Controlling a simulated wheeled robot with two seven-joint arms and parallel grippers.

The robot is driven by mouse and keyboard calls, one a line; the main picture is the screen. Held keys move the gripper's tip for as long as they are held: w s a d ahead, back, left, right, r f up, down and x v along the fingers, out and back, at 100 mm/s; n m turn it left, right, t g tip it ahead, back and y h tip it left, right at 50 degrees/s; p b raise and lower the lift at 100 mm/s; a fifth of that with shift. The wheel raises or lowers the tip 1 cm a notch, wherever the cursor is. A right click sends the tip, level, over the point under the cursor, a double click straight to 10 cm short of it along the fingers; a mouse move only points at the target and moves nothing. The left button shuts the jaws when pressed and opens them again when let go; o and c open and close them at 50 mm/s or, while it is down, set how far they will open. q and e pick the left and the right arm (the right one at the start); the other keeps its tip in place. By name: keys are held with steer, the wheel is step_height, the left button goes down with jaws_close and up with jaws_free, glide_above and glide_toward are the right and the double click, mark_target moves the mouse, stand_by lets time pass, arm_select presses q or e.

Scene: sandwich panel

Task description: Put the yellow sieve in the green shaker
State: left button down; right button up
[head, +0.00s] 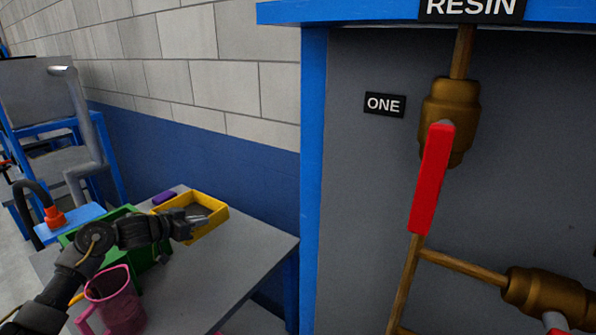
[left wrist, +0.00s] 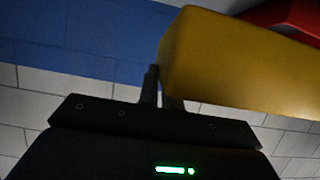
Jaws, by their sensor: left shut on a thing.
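The yellow sieve (head: 218,212) is a shallow square frame in the head view, above the far part of the grey table. My left gripper (head: 197,222) is shut on its near wall. The sieve's yellow wall also fills the upper right of the left wrist view (left wrist: 240,65), against the gripper's fingers (left wrist: 165,88). The green shaker (head: 150,256) is an open green box left of the sieve, partly hidden behind my left arm. I cannot tell how far the sieve is above the table. My right gripper is not in view.
A pink mug (head: 118,303) stands at the table's near left. A small purple block (head: 164,197) lies behind the sieve. The grey table (head: 225,272) is clear at its right. A blue-framed panel with a red valve handle (head: 432,180) stands to the right.

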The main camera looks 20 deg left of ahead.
arm_select(q)
steer(key=s+d+r+m+g+h, duration=0.1)
steer(key=s+d+m+h, duration=0.1)
steer(key=s+d, duration=0.35)
steer(key=s+d+r+m+g+h, duration=0.1)
steer(key=s+d+m+h, duration=0.15)
steer(key=d, duration=0.55)
steer(key=s+d+f+m+g+h, duration=0.2)
steer(key=s+d+f, duration=0.1)
steer(key=s+d, duration=0.7)
steer(key=s, duration=0.2)
steer(key=shift+s+f+m+g, duration=0.2)
steer(key=shift+s+m+g, duration=0.15)
steer(key=shift+g, duration=0.05)
steer(key=shift+d, duration=0.1)
